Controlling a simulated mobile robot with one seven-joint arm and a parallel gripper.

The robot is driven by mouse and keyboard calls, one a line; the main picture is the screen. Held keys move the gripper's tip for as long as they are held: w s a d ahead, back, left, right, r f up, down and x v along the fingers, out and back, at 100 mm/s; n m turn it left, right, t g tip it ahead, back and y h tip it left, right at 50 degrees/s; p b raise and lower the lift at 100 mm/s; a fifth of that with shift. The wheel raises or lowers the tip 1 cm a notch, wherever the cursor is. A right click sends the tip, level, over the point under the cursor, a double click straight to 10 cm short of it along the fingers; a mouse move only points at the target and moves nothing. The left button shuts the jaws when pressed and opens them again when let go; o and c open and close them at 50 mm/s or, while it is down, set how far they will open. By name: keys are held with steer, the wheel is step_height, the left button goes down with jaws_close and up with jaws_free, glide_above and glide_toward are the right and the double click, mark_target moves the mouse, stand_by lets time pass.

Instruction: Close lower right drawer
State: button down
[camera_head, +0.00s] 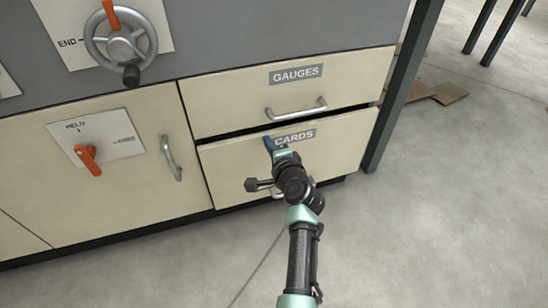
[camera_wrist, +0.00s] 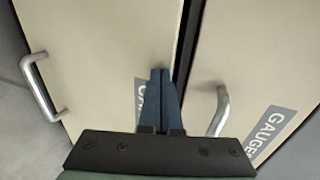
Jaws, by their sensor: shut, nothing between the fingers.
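The lower right drawer (camera_head: 340,148), labelled CARDS, stands slightly out, with a dark gap along its top edge. Its front also shows in the wrist view (camera_wrist: 110,60), with its metal handle (camera_wrist: 42,85) at the left. My gripper (camera_head: 268,140) is shut and empty, its blue fingertips at the upper part of the drawer front, beside the CARDS label. In the wrist view the shut fingers (camera_wrist: 158,75) lie over the drawer front near its top edge and cover part of the label. Whether the tips touch the front I cannot tell. My arm hides most of the drawer's handle in the head view.
The upper drawer (camera_head: 240,100), labelled GAUGES, with its handle (camera_head: 296,110), sits directly above. A cabinet door (camera_head: 120,185) with an orange HELD lever (camera_head: 88,158) is at left. A dark table leg (camera_head: 400,90) stands right of the drawers. The floor in front is clear.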

steer(key=shift+w+a+r, duration=0.15)
steer(key=shift+w, duration=0.35)
steer(key=shift+w+a+r, duration=0.15)
steer(key=shift+w, duration=0.3)
steer(key=shift+a, duration=0.1)
